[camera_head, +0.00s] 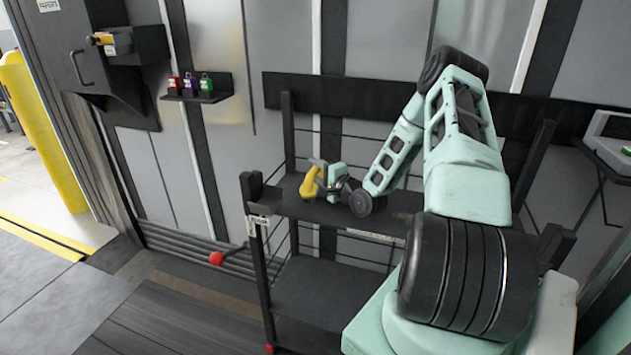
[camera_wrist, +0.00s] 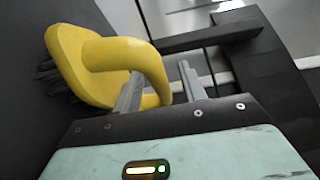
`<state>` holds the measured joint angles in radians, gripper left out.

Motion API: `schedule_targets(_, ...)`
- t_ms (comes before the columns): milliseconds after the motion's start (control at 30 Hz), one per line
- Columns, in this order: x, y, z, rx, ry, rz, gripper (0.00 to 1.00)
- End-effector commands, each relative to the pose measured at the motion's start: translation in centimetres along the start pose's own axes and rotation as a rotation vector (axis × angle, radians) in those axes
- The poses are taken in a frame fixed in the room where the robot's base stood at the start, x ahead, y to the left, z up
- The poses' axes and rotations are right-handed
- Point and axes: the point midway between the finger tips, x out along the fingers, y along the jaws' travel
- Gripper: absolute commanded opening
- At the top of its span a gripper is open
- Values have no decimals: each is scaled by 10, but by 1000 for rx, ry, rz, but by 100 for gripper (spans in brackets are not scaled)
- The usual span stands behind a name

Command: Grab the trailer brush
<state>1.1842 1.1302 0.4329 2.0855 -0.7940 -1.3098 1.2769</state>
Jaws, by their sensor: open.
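The trailer brush (camera_wrist: 118,58) is yellow with a looped handle and dark bristles. In the wrist view it lies at the upper left, with its handle curving down beside and partly behind the left finger; I cannot tell whether they touch. In the head view the brush (camera_head: 311,180) is on the top shelf of a black rack (camera_head: 290,207). My gripper (camera_wrist: 160,88) is open, with its two grey fingers apart at the brush handle. In the head view my gripper (camera_head: 325,178) is right beside the brush and partly overlaps it.
Behind the rack is a grey wall with a black rail (camera_head: 340,95). A small wall shelf (camera_head: 197,97) holds red, purple and green padlocks. A black box (camera_head: 112,65) is at the upper left. A yellow post (camera_head: 40,130) stands far left. The floor at lower left is clear.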

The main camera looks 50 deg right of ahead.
Motion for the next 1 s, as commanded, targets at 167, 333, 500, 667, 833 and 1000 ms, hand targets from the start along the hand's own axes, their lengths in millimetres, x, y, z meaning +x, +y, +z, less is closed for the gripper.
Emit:
schedule_targets(167,5,0,0,0,0,0,42)
schedule_targets(333,5,0,0,0,0,0,28)
schedule_targets(500,5,0,0,0,0,0,0)
schedule_targets(667,5,0,0,0,0,-1,0)
schedule_targets(833,5,-3,0,-1,0,-2,0)
schedule_targets(1000,5,-17,-1,-1,1,-3,0)
